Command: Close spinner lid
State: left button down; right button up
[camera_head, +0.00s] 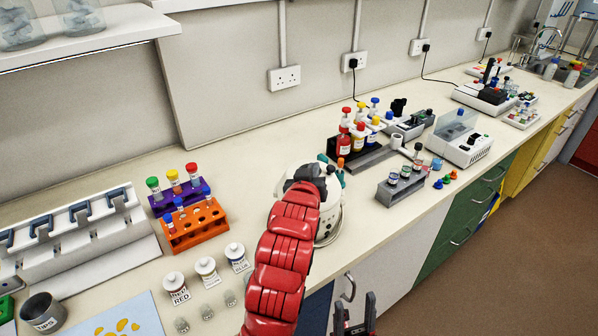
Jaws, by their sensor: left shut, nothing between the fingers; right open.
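The spinner (334,212) is a white, rounded device on the bench near the middle of the view. My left arm covers much of it. Its lid is mostly hidden, and I cannot tell how far open it is. My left gripper (310,172) is at the end of the red arm, over the spinner's top and back. It is shut and empty; its fingertips are hard to make out, and I cannot tell whether it touches the lid. My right gripper (355,312) is open and empty at the bottom edge, low in front of the cabinets.
An orange rack (195,226) and a purple tube rack stand left of the spinner, with small labelled bottles (206,270) in front. A bottle rack (361,155) stands behind right, and a grey vial block (402,187) to the right. Bare bench lies behind the spinner.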

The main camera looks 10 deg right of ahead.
pick_arm(q)
jog(key=shift+s+d+f+m+y+b, duration=0.2)
jog(key=shift+d+f+m+b, duration=0.35)
jog(key=shift+f+b, duration=0.1)
jog(key=shift+s+d+f+m+y+b, duration=0.2)
jog(key=shift+d+f+m+b, duration=0.25)
jog(key=shift+d+f+b, duration=0.15)
jog(key=shift+f, duration=0.1)
